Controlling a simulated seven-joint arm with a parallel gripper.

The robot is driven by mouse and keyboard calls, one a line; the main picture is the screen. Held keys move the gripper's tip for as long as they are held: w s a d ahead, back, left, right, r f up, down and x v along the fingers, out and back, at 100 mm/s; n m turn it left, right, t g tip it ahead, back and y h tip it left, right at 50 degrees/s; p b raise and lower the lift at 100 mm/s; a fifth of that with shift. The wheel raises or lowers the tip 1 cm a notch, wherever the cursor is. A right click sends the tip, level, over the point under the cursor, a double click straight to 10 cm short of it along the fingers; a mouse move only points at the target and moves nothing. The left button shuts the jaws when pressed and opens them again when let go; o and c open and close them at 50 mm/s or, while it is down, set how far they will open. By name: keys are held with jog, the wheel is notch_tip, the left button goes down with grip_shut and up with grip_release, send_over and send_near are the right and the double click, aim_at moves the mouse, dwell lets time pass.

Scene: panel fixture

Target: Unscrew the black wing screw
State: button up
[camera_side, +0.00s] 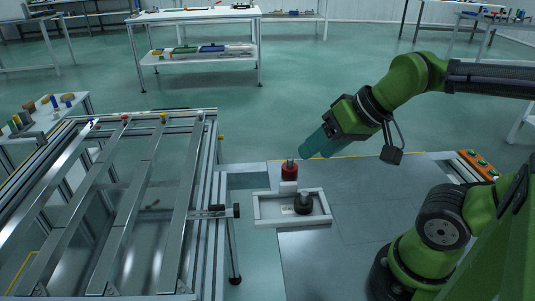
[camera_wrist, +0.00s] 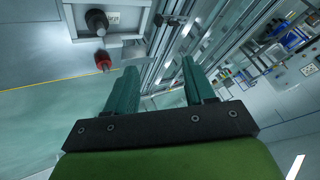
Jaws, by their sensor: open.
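A black knob-like part (camera_side: 303,203), likely the black wing screw, stands upright in a light grey rectangular frame (camera_side: 262,222). Its wings are too small to make out. It also shows in the wrist view (camera_wrist: 97,20) at the upper left. A red part (camera_side: 289,171) with a grey top stands just behind it, and in the wrist view the red part (camera_wrist: 103,62) is below the black one. My gripper (camera_side: 312,150) has teal fingers, tilted down to the left, above and behind the parts. In the wrist view my gripper (camera_wrist: 159,68) is open and empty, touching neither part.
An aluminium rail fixture (camera_side: 180,190) fills the left, with a dark clamp-like piece (camera_side: 237,210) at its right edge. A grey plate (camera_side: 350,235) lies bare right of the frame. A button box (camera_side: 478,163) sits at the right.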

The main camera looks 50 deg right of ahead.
jog(key=shift+w+a+f+g, duration=0.5)
jog(key=shift+w+a+f, duration=0.05)
jog(key=shift+f, duration=0.25)
jog(key=shift+c, duration=1.4)
jog(key=m+g+h, duration=0.2)
jog(key=m+g, duration=0.4)
jog(key=m, duration=1.7)
send_over(216, 205)
notch_tip(216, 205, down, 5)
notch_tip(216, 205, down, 16)
grip_shut()
